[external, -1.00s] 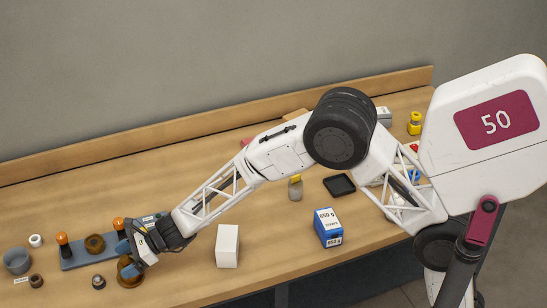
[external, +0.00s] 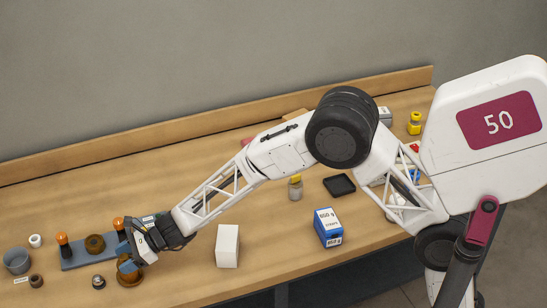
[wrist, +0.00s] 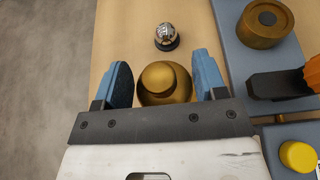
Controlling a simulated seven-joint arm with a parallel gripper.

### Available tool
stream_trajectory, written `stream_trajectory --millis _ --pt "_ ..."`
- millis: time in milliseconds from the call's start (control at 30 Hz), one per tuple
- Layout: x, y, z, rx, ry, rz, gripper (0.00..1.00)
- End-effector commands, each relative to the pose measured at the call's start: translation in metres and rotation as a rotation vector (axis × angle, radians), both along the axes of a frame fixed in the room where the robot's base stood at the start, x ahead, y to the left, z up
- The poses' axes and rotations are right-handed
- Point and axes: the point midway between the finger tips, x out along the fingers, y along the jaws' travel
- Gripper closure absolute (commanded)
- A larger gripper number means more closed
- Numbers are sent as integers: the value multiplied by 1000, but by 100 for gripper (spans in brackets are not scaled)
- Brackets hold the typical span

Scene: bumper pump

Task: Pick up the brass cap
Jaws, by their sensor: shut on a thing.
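The brass cap (wrist: 164,84) is a round, stepped, gold-brown piece between the two blue fingers of my gripper (wrist: 164,80) in the wrist view. In the external view the cap (external: 130,279) stands on the bench at the lower left, partly hidden by my gripper (external: 127,260). My gripper is shut on the cap, one finger on each side. The cap looks to be at bench level; I cannot tell whether it is clear of the wood.
A small chrome-topped part (wrist: 166,36) stands close beyond the cap. A blue-grey tray (external: 77,258) beside it holds another brass piece (external: 95,243) and orange-topped posts (external: 63,243). A grey cup (external: 17,261) is far left. A white block (external: 228,246) stands right of my gripper.

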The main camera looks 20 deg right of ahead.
Motion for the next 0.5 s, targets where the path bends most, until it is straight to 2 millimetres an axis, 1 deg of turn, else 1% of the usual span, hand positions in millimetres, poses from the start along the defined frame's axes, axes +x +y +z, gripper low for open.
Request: stream_trajectory --millis 167,267,500 --pt "0 0 17 2 -3 1 70" --pt "0 0 32 3 -3 1 70" --pt "-17 -23 34 1 -1 -1 70"
